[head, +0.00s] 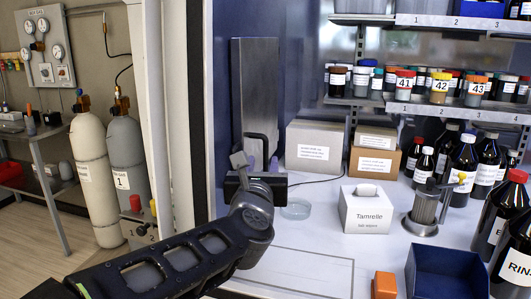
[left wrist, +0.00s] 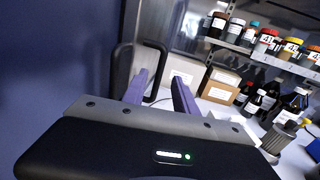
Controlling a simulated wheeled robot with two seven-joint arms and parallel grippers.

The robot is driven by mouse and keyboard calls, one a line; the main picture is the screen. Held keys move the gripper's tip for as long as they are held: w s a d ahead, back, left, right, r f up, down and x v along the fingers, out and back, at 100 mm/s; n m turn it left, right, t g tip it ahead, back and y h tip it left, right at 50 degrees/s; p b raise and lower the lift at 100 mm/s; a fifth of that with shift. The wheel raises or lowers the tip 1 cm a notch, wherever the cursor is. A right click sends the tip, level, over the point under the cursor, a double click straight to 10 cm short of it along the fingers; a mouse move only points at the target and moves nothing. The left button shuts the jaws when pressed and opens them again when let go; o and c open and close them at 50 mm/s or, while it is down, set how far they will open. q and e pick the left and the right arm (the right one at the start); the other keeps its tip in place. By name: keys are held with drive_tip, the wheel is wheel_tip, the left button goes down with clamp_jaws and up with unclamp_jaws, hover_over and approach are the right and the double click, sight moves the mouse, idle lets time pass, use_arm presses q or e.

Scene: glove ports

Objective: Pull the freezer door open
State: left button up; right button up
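A grey upright panel (head: 255,85), seemingly the freezer door, stands at the centre left of the head view against a blue surface. A black bar handle (head: 264,136) shows at its lower part. The handle is a black loop in the left wrist view (left wrist: 157,45). My left gripper (head: 262,165) is right at the handle, its two purple fingers apart. In the left wrist view the fingers (left wrist: 158,84) reach up toward the handle, with part of it near the left finger. I cannot tell whether they touch it. My right gripper is out of view.
A white Tamrelle box (head: 367,208), a glass dish (head: 296,210) and cardboard boxes (head: 314,146) stand right of the gripper. Bottles (head: 461,165) and a blue bin (head: 446,272) are farther right. Gas cylinders (head: 94,170) stand at left.

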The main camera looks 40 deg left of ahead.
sight(265, 154)
use_arm(q)
drive_tip(key=x, duration=0.7)
drive_tip(key=shift+w+a+p, duration=0.15)
drive_tip(key=shift+w+p, duration=0.05)
drive_tip(key=shift+p, duration=0.2)
drive_tip(key=shift+c, duration=0.3)
clamp_jaws()
idle(0.7)
